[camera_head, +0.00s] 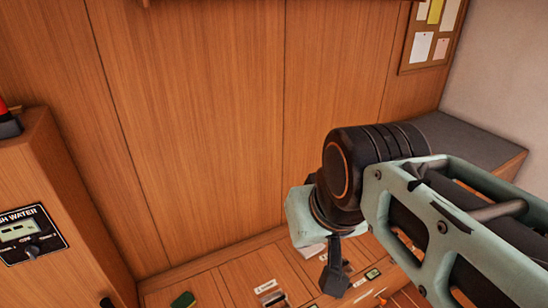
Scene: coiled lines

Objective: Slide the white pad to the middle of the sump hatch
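My gripper (335,278) points down over the wooden floor at the lower middle of the camera_head view. Its dark finger part shows from the side, so I cannot tell whether it is open or shut. A small white piece (311,250) shows just left of it, partly hidden by my wrist; I cannot tell for sure that it is the white pad. Several wooden floor hatches (238,276) with small labels lie below. The labels are too small to read, so I cannot tell which is the sump hatch. My arm hides the floor to the right.
A green block (183,300) lies on the floor at lower left. A wooden cabinet with a water panel (31,233) stands at the left. A grey-topped bench (465,140) is at the right. The wooden wall (200,120) closes off the back.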

